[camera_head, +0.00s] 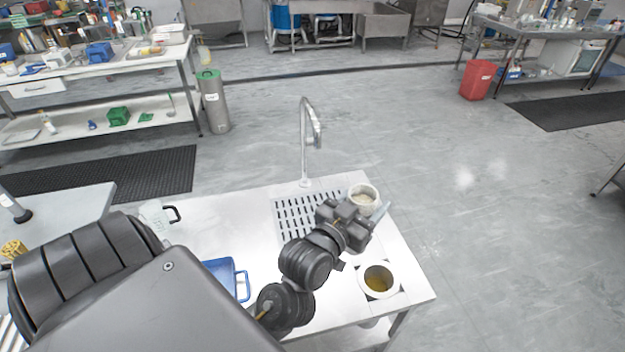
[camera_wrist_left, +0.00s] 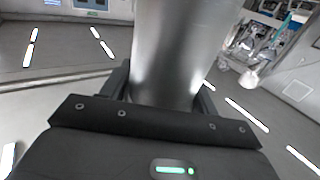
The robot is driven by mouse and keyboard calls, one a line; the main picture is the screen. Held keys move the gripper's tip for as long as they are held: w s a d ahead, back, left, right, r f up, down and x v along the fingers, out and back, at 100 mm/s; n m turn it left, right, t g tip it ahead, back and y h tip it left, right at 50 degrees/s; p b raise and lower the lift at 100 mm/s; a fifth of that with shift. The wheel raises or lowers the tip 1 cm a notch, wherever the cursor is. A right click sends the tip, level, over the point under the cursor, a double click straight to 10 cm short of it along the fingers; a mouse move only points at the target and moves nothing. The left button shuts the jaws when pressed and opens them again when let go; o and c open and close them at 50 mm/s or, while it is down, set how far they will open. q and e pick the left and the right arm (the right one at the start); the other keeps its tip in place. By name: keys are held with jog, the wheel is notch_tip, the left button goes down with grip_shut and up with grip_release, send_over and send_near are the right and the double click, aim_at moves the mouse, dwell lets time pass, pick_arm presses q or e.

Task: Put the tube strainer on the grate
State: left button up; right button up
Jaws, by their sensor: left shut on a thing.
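The grate (camera_head: 291,222) is a slotted metal panel set in the white table top below the tap. My left gripper (camera_head: 366,218) is over the table, just right of the grate, and is shut on the tube strainer. In the wrist view the strainer (camera_wrist_left: 187,50) is a smooth grey metal cylinder between the fingers. In the head view its pale round rim (camera_head: 364,194) seems to show just beyond the gripper; the gripper hides most of its body. I cannot tell its height above the table. My right gripper is not in view.
A thin curved tap (camera_head: 304,140) rises at the grate's back edge. A white-rimmed pot with amber contents (camera_head: 379,279) sits at the table's right front. A blue tray (camera_head: 228,277) and a clear jug (camera_head: 155,215) stand to the left. Bare table lies left of the grate.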

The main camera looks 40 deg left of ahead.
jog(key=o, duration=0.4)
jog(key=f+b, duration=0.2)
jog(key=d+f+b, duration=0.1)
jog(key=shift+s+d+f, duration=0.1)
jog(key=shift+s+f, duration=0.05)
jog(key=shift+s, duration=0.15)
pick_arm(q)
jog(key=s+a+f+n+g+y+b, duration=0.1)
jog(key=a+f+n+y, duration=0.15)
jog(key=a, duration=0.85)
jog(key=a+f+n+y+b, duration=0.15)
jog(key=a+f+y, duration=0.25)
jog(key=a, duration=0.8)
jog(key=w+f+p, duration=0.2)
jog(key=w+f, duration=1)
jog(key=w, duration=0.1)
jog(key=shift+w+a+f+p, duration=0.2)
jog(key=shift+w+f+p, duration=0.15)
jog(key=shift+p, duration=0.05)
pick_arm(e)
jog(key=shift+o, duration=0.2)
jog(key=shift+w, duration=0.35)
pick_arm(q)
jog(key=shift+f, duration=0.1)
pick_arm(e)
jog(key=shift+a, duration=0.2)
